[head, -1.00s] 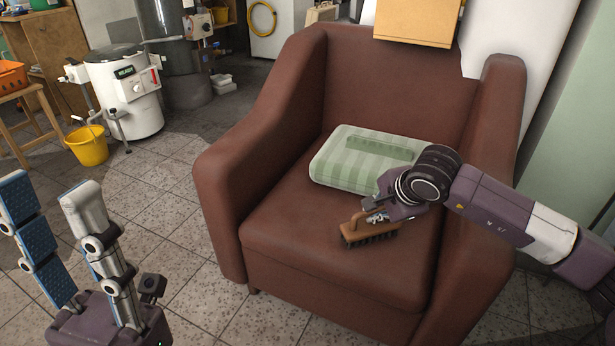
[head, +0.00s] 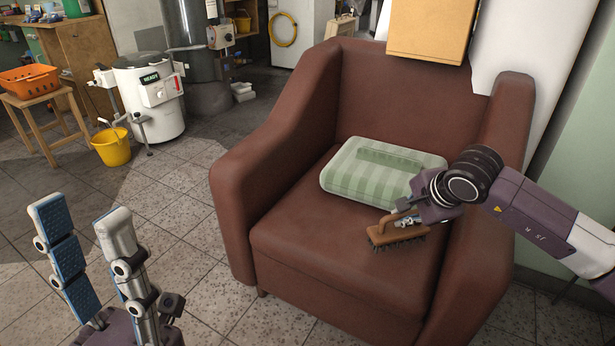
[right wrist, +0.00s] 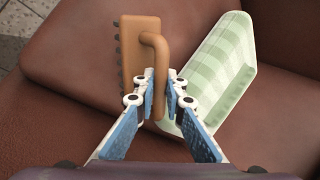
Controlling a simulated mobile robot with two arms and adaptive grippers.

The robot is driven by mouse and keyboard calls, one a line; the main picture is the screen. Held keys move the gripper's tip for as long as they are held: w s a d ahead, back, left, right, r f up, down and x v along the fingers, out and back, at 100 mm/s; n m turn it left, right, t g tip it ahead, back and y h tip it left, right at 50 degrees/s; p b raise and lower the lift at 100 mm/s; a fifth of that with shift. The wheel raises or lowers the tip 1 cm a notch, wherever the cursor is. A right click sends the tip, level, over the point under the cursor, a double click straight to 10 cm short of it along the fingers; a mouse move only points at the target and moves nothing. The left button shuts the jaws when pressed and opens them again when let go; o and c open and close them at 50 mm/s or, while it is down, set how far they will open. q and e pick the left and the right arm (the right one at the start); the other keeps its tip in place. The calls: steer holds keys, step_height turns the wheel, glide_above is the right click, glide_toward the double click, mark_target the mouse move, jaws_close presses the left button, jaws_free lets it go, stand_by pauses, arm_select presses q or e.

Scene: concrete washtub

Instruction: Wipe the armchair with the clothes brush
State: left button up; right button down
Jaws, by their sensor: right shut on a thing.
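The brown leather armchair (head: 320,235) stands in the middle of the head view, its seat facing me. My right gripper (head: 408,218) is shut on the handle of the clothes brush (head: 383,237), which has a wooden back and dark bristles. The brush is over the right part of the seat, bristles down; I cannot tell whether they touch it. In the right wrist view the fingers (right wrist: 160,90) close around the brush's curved handle (right wrist: 158,60). My left gripper (head: 80,225) is open and empty, left of the armchair above the floor.
A green striped cushion (head: 350,180) lies on the seat behind the brush. A cardboard box (head: 430,30) is at the top of the backrest. A yellow bucket (head: 112,148), a white boiler (head: 150,100) and a stool with an orange basket (head: 28,83) stand at left. Tiled floor between is clear.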

steer(key=shift+r+p, duration=0.95)
steer(key=shift+r, duration=0.9)
